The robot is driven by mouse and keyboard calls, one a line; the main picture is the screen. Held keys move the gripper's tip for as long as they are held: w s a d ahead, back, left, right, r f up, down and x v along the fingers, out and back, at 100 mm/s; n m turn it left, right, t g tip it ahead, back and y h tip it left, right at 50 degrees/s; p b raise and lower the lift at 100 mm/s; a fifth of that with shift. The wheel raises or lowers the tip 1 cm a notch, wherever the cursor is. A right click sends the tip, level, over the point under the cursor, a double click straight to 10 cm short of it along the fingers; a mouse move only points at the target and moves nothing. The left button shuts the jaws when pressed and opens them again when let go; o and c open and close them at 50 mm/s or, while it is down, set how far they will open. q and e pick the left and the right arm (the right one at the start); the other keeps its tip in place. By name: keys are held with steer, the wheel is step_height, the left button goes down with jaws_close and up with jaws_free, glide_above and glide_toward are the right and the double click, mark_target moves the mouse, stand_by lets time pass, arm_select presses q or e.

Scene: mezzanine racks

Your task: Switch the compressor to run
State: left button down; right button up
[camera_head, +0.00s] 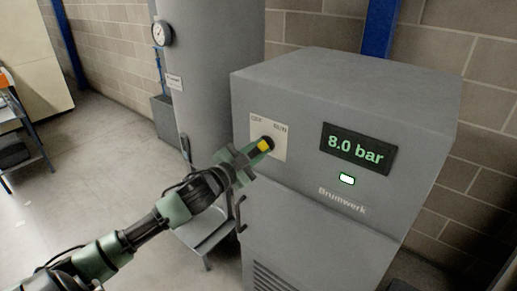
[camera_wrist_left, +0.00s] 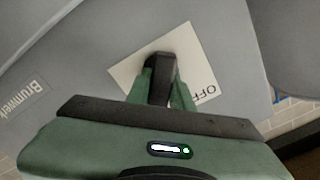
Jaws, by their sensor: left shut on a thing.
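The grey compressor cabinet (camera_head: 345,78) stands at the centre right. Its switch plate (camera_head: 255,128) has OFF at upper left and RUN at upper right. A dark rotary knob (camera_head: 269,141) with a yellow mark sits on the plate. My left gripper (camera_head: 257,150) is shut on the knob. In the left wrist view the gripper (camera_wrist_left: 160,88) has its green fingers on both sides of the dark knob (camera_wrist_left: 160,68). The fingers partly hide it, and I cannot tell exactly which label it points to. The display (camera_head: 358,148) reads 8.0 bar. My right gripper is not in view.
A green-white lamp (camera_head: 347,179) is lit below the display. A grey tank (camera_head: 222,70) with a round gauge (camera_head: 162,33) stands behind the cabinet on the left. A door handle (camera_head: 241,213) juts out below my gripper. The floor at left is mostly clear.

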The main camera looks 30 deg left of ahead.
mark_target(255, 153)
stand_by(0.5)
arm_select(q)
steer(key=c, duration=1.2)
jaws_free()
steer(key=shift+c, duration=0.2)
steer(key=shift+s+f, duration=0.15)
steer(key=shift+s, duration=0.45)
steer(key=s, duration=0.2)
steer(key=s+b, duration=0.2)
steer(key=s, duration=0.1)
steer(key=shift+s+a, duration=0.25)
steer(key=shift+s, duration=0.05)
steer(key=shift+s+r, duration=0.2)
steer(key=shift+s, duration=0.3)
